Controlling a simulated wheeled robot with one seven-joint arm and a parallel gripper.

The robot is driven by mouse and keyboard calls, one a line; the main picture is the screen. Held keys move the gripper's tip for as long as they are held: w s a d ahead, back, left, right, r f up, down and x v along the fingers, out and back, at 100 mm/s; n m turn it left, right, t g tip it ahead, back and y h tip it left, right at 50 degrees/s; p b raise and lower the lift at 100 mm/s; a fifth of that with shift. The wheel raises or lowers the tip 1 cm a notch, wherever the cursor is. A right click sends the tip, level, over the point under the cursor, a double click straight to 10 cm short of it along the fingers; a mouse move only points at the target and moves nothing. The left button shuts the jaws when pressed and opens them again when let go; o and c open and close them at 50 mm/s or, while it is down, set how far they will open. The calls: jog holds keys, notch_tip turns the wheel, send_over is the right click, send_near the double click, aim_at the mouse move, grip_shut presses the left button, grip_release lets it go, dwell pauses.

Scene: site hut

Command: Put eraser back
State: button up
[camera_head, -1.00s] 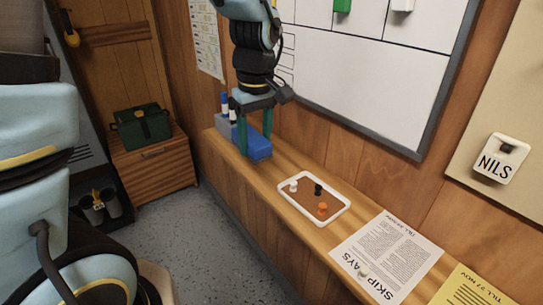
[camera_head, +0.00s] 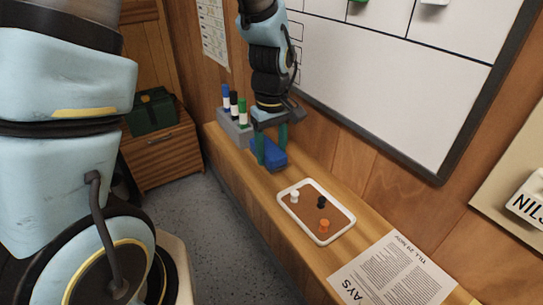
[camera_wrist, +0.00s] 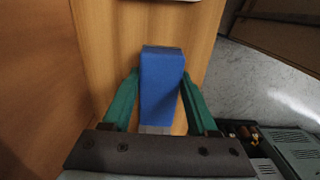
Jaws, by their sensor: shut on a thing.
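The blue eraser (camera_head: 268,156) is a rectangular block with a pale grey strip at its near end in the wrist view (camera_wrist: 161,88). My gripper (camera_head: 271,150) points down over the wooden ledge (camera_head: 243,165), its two green fingers closed on the eraser's sides; the fingers also show in the wrist view (camera_wrist: 158,90). The eraser is low over the ledge, just right of the grey marker holder (camera_head: 238,135). I cannot tell whether its underside touches the wood.
A white-rimmed tray (camera_head: 283,203) with several pegs lies right of the eraser. A printed sheet (camera_head: 385,275) lies farther right. The whiteboard (camera_head: 400,85) hangs behind. The ledge between eraser and tray is clear.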

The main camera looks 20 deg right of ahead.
aim_at(271, 151)
jog(key=shift+f, duration=1.25)
jog(key=o, duration=1.2)
jog(key=shift+f, duration=0.1)
notch_tip(271, 151, up, 12)
jog(key=shift+r+b, duration=0.1)
jog(key=shift+b, duration=0.65)
jog(key=w+a+f+m, duration=0.1)
jog(key=a, duration=0.7)
jog(key=w+a+f+m+t, duration=0.1)
jog(key=a, duration=0.8)
jog(key=a+f+m, duration=0.1)
jog(key=a+f, duration=0.1)
jog(key=a, duration=0.7)
jog(key=shift+w+t, duration=0.3)
jog(key=shift+w, duration=0.1)
